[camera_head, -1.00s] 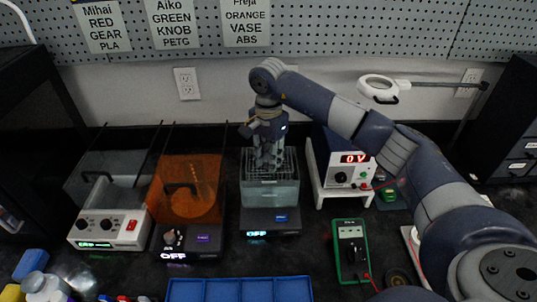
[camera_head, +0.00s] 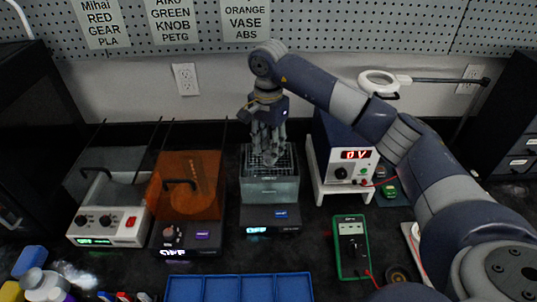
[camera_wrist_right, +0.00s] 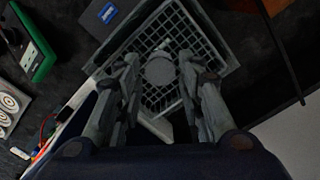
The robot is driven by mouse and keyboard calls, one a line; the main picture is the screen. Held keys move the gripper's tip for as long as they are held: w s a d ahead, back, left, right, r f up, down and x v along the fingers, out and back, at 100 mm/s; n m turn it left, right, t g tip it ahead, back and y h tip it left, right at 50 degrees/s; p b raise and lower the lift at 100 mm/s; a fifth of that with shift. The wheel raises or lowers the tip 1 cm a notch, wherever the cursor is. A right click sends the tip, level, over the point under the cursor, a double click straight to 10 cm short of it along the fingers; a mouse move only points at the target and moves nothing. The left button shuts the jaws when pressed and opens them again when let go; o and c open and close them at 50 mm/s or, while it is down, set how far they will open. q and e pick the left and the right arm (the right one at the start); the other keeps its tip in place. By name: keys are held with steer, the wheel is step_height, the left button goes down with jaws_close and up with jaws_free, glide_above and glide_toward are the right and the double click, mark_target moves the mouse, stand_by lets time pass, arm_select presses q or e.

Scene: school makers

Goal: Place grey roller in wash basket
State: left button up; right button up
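The wash basket (camera_head: 287,165) is a mesh basket in the clear tank of the wash station (camera_head: 270,217). My right gripper (camera_head: 268,150) points down over the basket, its fingertips at about the tank's top. In the right wrist view the two fingers of my right gripper (camera_wrist_right: 158,68) stand apart. A round grey piece (camera_wrist_right: 160,70), which looks like the grey roller seen end-on, lies between the fingertips against the basket grid (camera_wrist_right: 205,35). Gaps show on both sides of it. I cannot tell its exact height in the basket. My left gripper is not in view.
An orange-covered station (camera_head: 188,190) stands close left of the wash station, with a white heater unit (camera_head: 108,228) beyond. A power supply (camera_head: 345,165) on a white stand is close right. A green multimeter (camera_head: 351,246) and blue tray (camera_head: 238,288) lie in front.

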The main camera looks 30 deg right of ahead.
mark_target(268, 155)
step_height(268, 155, up, 9)
steer(key=b, duration=0.1)
steer(key=shift+s+a, duration=0.1)
stand_by(0.6)
